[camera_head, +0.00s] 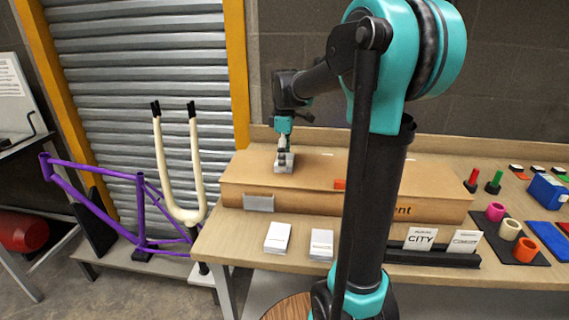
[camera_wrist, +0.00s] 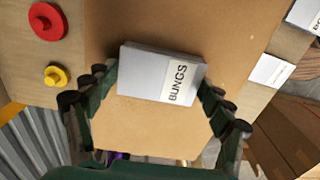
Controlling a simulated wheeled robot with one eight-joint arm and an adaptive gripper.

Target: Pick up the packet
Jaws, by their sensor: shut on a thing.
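The packet (camera_wrist: 146,70) is a small grey block with a white label reading "BUNGS". In the wrist view it lies between the two fingers of my gripper (camera_wrist: 159,82), one finger against each short end. In the head view the packet (camera_head: 284,167) is at the left part of the top of a long cardboard box (camera_head: 320,178). My gripper (camera_head: 284,150) points down at it from above and is shut on it. I cannot tell whether the packet rests on the box or is slightly clear of it.
The box stands on a wooden bench (camera_head: 235,236). White card stacks (camera_head: 277,237) lie in front, and card signs (camera_head: 420,238) stand at the right. Coloured rings (camera_head: 509,229) and a blue box (camera_head: 547,188) are farther right. A purple bike frame (camera_head: 140,205) stands left of the bench.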

